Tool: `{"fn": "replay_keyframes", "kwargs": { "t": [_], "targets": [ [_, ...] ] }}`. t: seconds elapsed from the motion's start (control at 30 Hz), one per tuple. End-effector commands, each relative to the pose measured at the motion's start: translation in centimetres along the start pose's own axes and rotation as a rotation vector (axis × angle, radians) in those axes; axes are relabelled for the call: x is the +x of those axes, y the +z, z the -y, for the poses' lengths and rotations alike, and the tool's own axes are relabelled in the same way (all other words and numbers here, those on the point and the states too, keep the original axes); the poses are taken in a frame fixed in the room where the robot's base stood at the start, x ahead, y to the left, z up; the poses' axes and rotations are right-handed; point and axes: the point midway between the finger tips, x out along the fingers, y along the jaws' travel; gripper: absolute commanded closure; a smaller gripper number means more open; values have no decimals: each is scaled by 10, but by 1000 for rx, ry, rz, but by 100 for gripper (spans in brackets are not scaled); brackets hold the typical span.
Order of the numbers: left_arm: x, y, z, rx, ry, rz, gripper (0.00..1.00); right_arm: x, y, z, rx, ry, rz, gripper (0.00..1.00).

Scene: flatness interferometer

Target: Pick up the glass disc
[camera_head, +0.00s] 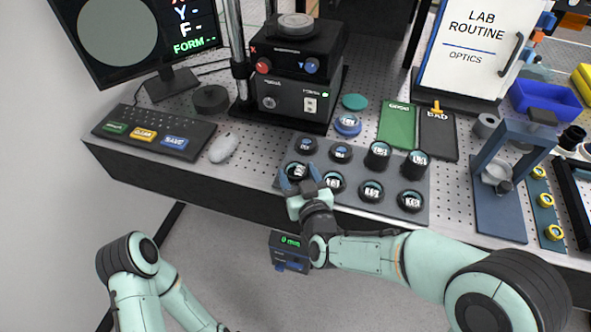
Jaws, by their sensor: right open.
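Several round black-rimmed pieces with pale labelled faces stand in two rows on a grey tray (284,153) at the front of the bench. I cannot tell for certain which is the glass disc. My right gripper (299,179) is open over the tray's front left corner, its blue fingertips at the front-left round piece (297,170). The gripper partly hides that piece, and I cannot tell whether they touch. A blue-rimmed disc (347,124) lies behind the tray, with a flat teal disc (354,101) beyond it. My left arm is at the lower left; its gripper is out of frame.
A black instrument (290,97) with knobs stands behind the tray. Left are a keyboard (153,134), mouse (223,147) and monitor (135,35). Right are green (397,125) and black (438,136) pads, a dark blue stand (498,200) and a blue bin (545,100).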

Motion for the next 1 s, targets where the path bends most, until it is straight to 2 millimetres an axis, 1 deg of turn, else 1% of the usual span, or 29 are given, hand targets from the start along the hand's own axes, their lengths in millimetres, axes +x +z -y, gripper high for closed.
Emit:
{"fn": "replay_keyframes", "kwargs": {
  "t": [0.13, 0.17, 0.2, 0.27, 0.3, 0.33, 0.37, 0.57, 0.67, 0.77, 0.87, 0.97, 1.0],
  "targets": [
    [0, 0, 0, 0, 0, 0, 57, 0, 0, 0, 0, 0, 0, 35],
    [0, 0, 0, 0, 0, 0, 57, 0, 0, 0, 0, 1, 0, 38],
    [0, 0, 0, 0, 0, 0, 57, 0, 0, 0, 0, 1, 0, 51],
    [0, 0, 0, 0, 0, 0, 57, 0, 0, 0, 0, 1, 0, 71],
    [0, 0, 0, 0, 0, 0, 57, 0, 0, 0, 0, 1, 0, 73],
    [0, 0, 0, 0, 0, 0, 57, 0, 0, 0, 1, 1, -1, 74],
    [0, 0, 0, 0, 0, 0, 57, 0, 0, 0, 1, 1, -1, 78],
    [0, 0, 0, 0, 0, 0, 57, 0, -1, 0, 1, 1, -1, 79],
    [-1, 0, 0, 0, 0, 1, 57, -1, -6, 0, 2, 2, -3, 79],
    [-3, 2, -1, 0, -1, 4, 57, -2, -15, 0, 2, 1, -4, 79],
    [-6, 3, -1, 0, -2, 9, 57, -5, -30, -1, 4, 2, -6, 79],
    [-10, 5, -2, -1, -3, 15, 57, -8, -54, 0, 3, 1, -7, 79],
    [-13, 6, -3, -1, -4, 19, 57, -10, -65, 0, 5, 1, -9, 79]
  ]
}}
